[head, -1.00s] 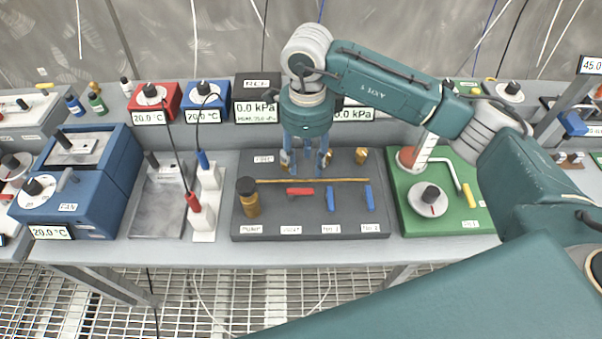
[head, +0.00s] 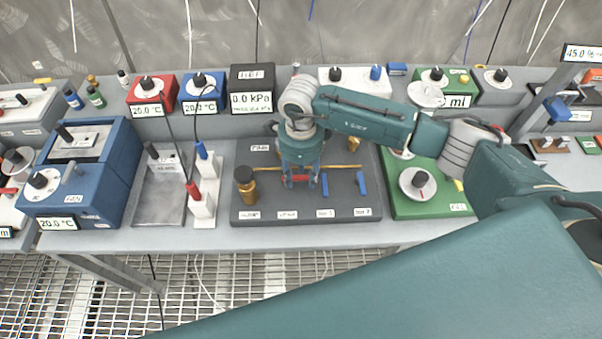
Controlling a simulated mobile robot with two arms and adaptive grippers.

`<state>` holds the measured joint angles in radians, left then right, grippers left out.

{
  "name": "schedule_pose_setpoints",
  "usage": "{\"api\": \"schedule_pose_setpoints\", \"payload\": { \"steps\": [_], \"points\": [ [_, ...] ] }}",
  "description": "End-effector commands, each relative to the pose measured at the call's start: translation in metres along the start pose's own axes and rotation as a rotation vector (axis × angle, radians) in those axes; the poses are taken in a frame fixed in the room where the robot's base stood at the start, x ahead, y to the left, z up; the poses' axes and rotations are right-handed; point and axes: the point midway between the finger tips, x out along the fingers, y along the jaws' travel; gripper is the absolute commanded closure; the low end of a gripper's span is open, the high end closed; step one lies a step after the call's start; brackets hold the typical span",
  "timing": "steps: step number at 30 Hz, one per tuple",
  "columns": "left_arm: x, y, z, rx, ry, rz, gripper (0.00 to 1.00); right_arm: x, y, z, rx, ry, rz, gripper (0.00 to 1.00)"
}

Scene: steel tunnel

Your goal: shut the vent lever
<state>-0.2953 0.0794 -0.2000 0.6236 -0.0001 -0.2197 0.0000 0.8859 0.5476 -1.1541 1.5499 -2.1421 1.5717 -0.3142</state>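A dark grey panel (head: 350,207) lies on the bench with a row of small levers along a brass-coloured pipe. The short red lever (head: 299,179), which I take as the vent lever, lies crosswise to the pipe's front; its label is too small to read surely. My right gripper (head: 301,183) points down over it, fingers apart, one at each side of the red part. The fingers partly hide the lever, and I cannot tell whether they touch it. Two blue levers (head: 324,184) (head: 361,183) stand to the right, turned across the pipe. My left gripper is not in view.
A brass cylinder with a dark knob (head: 246,184) stands at the panel's left. A green unit with a dial (head: 417,183) is on the right under my arm. A blue box (head: 82,175) and white stands with red and blue plugs (head: 203,195) are on the left. The pressure display (head: 252,97) stands behind.

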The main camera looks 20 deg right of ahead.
Motion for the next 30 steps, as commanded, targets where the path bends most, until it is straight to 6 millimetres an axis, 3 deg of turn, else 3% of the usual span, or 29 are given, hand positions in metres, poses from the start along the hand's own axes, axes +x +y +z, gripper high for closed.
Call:
{"api": "schedule_pose_setpoints", "payload": {
  "steps": [1,6,11,18,26,27,30],
  "points": [
    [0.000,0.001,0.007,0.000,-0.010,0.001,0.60,0.000,0.000,0.000,0.000,0.000,0.000,0.66],
    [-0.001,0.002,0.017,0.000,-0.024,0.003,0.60,0.000,0.000,0.000,0.000,0.000,0.000,1.00],
    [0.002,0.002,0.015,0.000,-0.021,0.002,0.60,0.000,0.000,0.000,-0.005,-0.001,0.000,1.00],
    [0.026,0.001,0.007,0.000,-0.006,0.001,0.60,0.003,-0.005,0.000,-0.100,-0.001,-0.003,1.00],
    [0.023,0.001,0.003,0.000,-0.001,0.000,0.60,-0.001,-0.005,0.000,-0.115,-0.001,-0.001,1.00],
    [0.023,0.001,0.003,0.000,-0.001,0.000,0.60,-0.001,-0.005,0.000,-0.115,-0.001,-0.001,0.78],
    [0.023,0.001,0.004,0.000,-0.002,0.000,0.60,-0.001,-0.005,0.000,-0.115,-0.001,-0.001,0.60]
  ]
}}
